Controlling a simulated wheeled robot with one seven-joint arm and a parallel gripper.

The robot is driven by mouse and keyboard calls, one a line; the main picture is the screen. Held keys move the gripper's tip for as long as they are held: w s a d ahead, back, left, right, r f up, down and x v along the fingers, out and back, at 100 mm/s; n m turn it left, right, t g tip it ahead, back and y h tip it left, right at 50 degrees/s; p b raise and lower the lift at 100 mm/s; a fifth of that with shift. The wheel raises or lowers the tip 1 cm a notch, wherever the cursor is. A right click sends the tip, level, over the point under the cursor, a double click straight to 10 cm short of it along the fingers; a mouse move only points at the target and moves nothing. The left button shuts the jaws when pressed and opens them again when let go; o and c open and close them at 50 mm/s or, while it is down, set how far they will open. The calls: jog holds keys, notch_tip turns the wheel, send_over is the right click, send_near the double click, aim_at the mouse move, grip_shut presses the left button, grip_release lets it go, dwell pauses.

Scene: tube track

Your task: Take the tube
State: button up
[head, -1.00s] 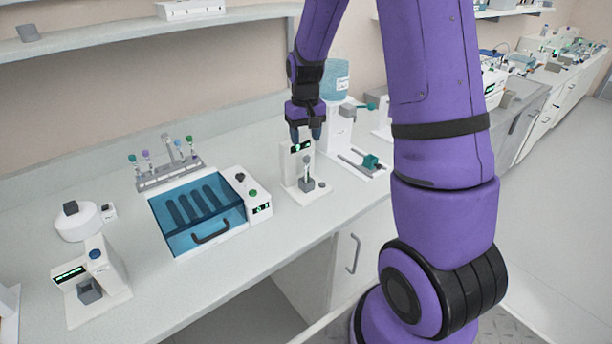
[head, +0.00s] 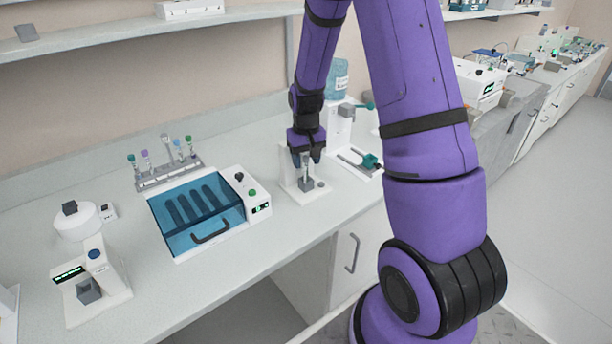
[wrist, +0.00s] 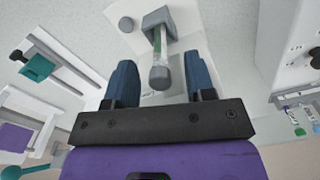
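The tube (wrist: 159,46) stands in a grey holder block (wrist: 157,17) on a small white device. In the wrist view its grey cap (wrist: 160,77) faces me and green shows inside the clear wall. My gripper (wrist: 160,82) is open, with one blue finger on each side of the tube's top and a gap on both sides. In the head view my gripper (head: 306,159) is just above the holder block (head: 307,184), and the fingers hide part of the tube there.
Left of the white device (head: 290,182) is a blue-lidded box (head: 165,217). Behind that box is a rack (head: 168,177) with several capped tubes. A teal-handled slide fixture (head: 369,160) stands to the right. The bench front between the devices is clear.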

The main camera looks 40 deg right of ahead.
jog(key=c, duration=0.7)
jog(key=shift+c, duration=0.2)
notch_tip(320, 180, up, 10)
jog(key=shift+r, duration=0.1)
